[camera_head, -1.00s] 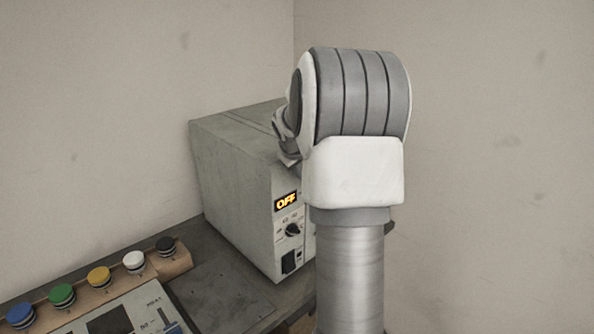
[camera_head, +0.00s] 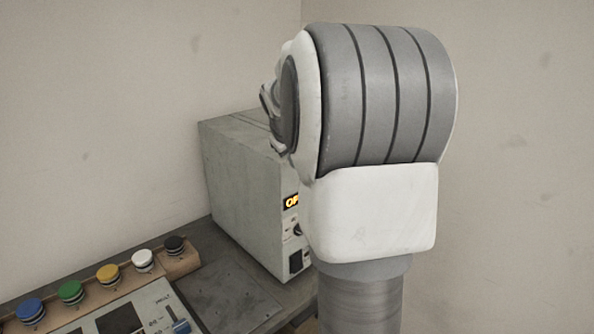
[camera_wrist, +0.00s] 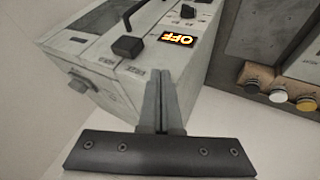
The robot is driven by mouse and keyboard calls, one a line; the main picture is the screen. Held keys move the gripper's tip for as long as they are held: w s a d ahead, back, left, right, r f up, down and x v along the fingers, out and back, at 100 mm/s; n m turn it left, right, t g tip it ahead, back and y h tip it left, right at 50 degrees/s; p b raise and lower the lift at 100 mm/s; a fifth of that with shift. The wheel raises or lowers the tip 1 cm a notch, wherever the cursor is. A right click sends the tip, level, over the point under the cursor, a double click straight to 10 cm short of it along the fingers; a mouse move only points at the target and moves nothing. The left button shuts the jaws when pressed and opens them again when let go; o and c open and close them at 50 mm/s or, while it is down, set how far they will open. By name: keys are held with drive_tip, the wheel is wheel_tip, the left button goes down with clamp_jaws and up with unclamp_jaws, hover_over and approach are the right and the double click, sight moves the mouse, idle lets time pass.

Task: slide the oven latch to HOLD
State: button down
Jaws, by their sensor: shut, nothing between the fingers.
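The grey oven (camera_head: 240,190) stands on the bench in the head view, its front partly hidden by my arm. Its lit display (camera_head: 291,202) is partly covered there. In the wrist view the display (camera_wrist: 178,40) reads OFF, turned upside down. A black block-shaped knob (camera_wrist: 128,46), which looks like the latch, sits by a dark slot on the oven front. Small labels beside it are too small to read. My gripper (camera_wrist: 161,74) is shut and empty, its fingertips just right of and below the black knob in the picture, apparently apart from it. The head view hides my fingers.
A round dial (camera_wrist: 188,11) sits beyond the display. A grey handle-like part (camera_wrist: 80,86) juts from the oven's other face. Coloured buttons line a wooden strip (camera_head: 180,262) left of the oven, by a control panel (camera_head: 150,310). Walls close in behind.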

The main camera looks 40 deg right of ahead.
drive_tip(key=shift+v, duration=1)
